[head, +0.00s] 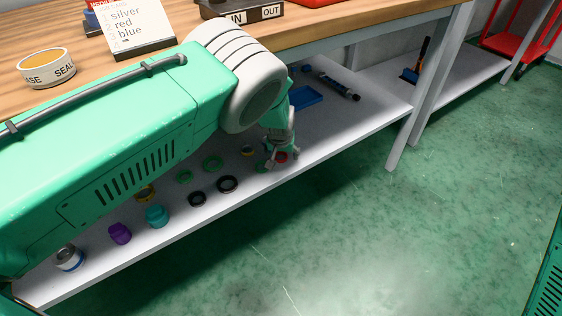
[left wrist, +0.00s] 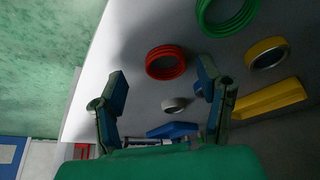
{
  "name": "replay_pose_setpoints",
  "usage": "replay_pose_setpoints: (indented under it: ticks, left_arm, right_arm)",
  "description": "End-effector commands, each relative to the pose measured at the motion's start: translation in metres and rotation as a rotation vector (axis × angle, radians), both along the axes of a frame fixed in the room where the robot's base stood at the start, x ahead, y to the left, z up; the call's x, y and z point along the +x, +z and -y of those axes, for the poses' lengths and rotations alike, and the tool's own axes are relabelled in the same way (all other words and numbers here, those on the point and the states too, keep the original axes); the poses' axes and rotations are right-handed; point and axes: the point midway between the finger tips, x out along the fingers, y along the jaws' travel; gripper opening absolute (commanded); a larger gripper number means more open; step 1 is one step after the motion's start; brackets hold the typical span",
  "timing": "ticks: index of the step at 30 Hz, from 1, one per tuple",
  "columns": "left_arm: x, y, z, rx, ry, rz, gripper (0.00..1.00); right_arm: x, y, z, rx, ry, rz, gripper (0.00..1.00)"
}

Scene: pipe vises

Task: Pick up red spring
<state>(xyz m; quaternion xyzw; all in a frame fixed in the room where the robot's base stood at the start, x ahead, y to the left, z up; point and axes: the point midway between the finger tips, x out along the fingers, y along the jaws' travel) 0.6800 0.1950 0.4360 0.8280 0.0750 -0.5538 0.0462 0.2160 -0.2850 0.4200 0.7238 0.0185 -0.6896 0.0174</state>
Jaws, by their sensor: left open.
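The red spring (left wrist: 166,62) is a coiled ring on the white lower shelf (left wrist: 110,50). In the left wrist view it lies ahead of my left gripper (left wrist: 163,85), between the lines of its two spread fingers. The fingers are open and empty. In the head view my left gripper (head: 279,160) reaches down at the shelf's front, and a bit of the red spring (head: 282,157) shows by its fingers, mostly covered by them. I cannot tell whether a finger touches it. My right gripper is not in view.
A green spring (left wrist: 226,14), a yellow ring (left wrist: 267,52) and a small silver ring (left wrist: 174,104) lie near the red spring. Black rings (head: 227,184), a teal part (head: 156,216) and a purple part (head: 120,233) lie along the shelf. The wooden tabletop (head: 345,22) overhangs it.

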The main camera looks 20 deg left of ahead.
Motion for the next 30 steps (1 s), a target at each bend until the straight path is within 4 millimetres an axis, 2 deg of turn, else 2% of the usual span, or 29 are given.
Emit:
replay_pose_setpoints:
  ticks: [1,3,11,12,15,26,30]
  left_arm:
    - [0.0,-0.0117,-0.0002,0.0,0.0,-0.001,0.6]
    - [0.0006,-0.0153,0.0006,-0.001,0.0,-0.001,0.6]
    - [0.0012,-0.0127,0.0025,0.003,0.001,0.0,0.6]
    - [0.0011,-0.0125,0.0027,0.004,0.001,-0.001,0.46]
    - [0.0011,-0.0126,0.003,0.003,0.0,-0.001,0.16]
    - [0.0011,-0.0129,0.0011,0.0,0.001,0.0,0.16]
    - [0.0011,-0.0075,0.0018,0.001,0.002,0.0,0.16]
  right_arm:
    - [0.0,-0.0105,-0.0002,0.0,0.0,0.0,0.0]
    - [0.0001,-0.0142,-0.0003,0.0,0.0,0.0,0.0]
    - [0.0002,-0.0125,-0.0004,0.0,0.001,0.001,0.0]
    - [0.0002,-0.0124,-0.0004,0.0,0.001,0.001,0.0]
    - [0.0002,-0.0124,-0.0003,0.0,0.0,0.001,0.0]
    - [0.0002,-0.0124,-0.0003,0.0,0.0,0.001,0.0]
    - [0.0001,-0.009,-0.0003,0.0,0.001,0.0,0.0]
